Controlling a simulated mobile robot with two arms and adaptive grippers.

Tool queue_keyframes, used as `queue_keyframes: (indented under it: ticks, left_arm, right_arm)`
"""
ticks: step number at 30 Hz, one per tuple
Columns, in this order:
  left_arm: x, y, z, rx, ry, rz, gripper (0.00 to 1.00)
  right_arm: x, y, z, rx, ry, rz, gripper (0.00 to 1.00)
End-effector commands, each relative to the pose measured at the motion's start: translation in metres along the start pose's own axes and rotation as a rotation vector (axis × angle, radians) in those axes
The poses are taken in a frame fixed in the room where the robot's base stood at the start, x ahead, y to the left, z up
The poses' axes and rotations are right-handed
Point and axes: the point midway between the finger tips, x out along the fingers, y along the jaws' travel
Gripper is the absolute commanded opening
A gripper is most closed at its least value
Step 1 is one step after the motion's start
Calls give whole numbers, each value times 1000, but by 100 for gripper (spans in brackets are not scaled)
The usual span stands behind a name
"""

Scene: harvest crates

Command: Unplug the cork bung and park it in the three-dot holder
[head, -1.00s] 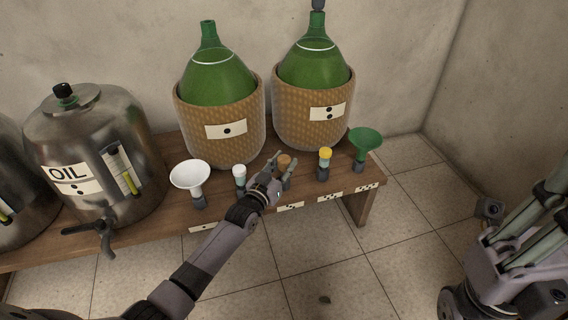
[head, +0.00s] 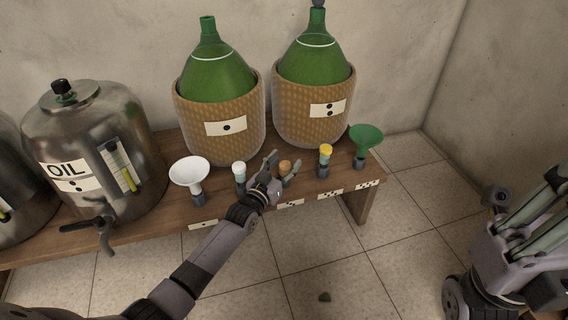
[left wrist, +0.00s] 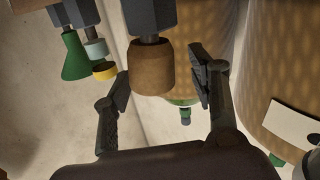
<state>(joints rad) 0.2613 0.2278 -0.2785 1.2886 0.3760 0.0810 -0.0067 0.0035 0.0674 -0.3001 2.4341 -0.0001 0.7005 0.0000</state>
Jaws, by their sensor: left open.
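The brown cork bung (head: 285,166) sits upright in a dark holder on the wooden bench, third from the left in the row. The label on the bench edge below it (head: 290,204) appears to carry three dots. My left gripper (head: 281,172) is open, its fingers on either side of the cork. In the left wrist view the cork (left wrist: 152,70) shows in its grey holder (left wrist: 150,18), between the spread fingers (left wrist: 162,82), with gaps on both sides. The one-dot green demijohn (head: 218,72) has an open neck. My right gripper is not clearly visible.
The two-dot demijohn (head: 313,62) has a dark stopper. A white funnel (head: 189,171), white-capped bung (head: 239,169), yellow-capped bung (head: 326,150) and green funnel (head: 366,138) stand in neighbouring holders. A steel oil drum (head: 95,150) is at left.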

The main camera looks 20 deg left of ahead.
Motion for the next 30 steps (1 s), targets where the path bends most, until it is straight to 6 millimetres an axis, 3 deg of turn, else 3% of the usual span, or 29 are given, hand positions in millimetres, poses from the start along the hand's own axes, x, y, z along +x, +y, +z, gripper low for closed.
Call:
queue_keyframes:
  ticks: [8,21,30]
  left_arm:
    - [-18,0,2,-2,-2,0,53]
    - [-104,0,1,0,-2,0,53]
    - [-120,0,0,0,1,0,53]
  right_arm:
    - [-2,1,2,0,-10,5,0]
    - [-2,0,1,0,-6,2,0]
    - [-1,0,1,0,-5,2,0]
